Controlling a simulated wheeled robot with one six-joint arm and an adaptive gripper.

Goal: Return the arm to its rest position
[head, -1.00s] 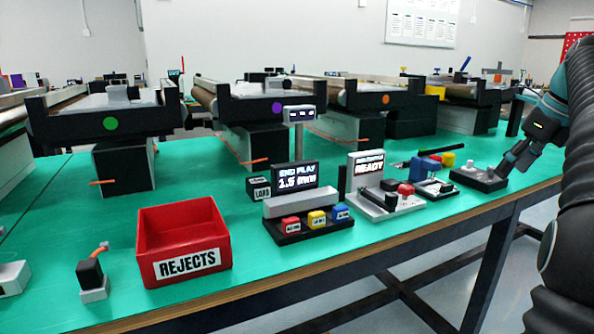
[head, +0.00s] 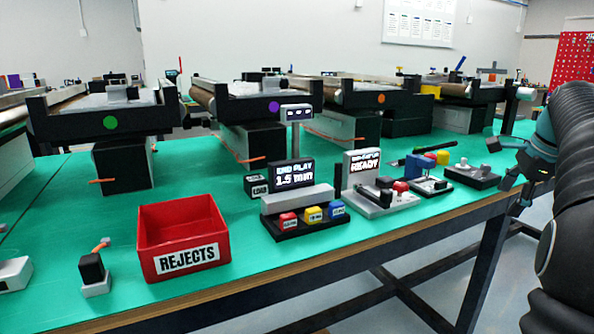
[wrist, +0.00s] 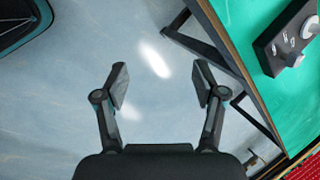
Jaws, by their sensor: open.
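My gripper (wrist: 160,85) is open and empty in the wrist view, with its two fingers spread over bare grey floor. In the head view my gripper (head: 513,192) is at the right, just off the front edge of the green table (head: 300,258). It touches nothing that I can see. My dark arm fills the right edge of the head view and hides part of the room behind it.
A black box with grey knobs (head: 472,176) sits on the table near my gripper; it also shows in the wrist view (wrist: 288,45). A red rejects bin (head: 183,240) stands at front left. Mini conveyors line the back. The floor before the table is clear.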

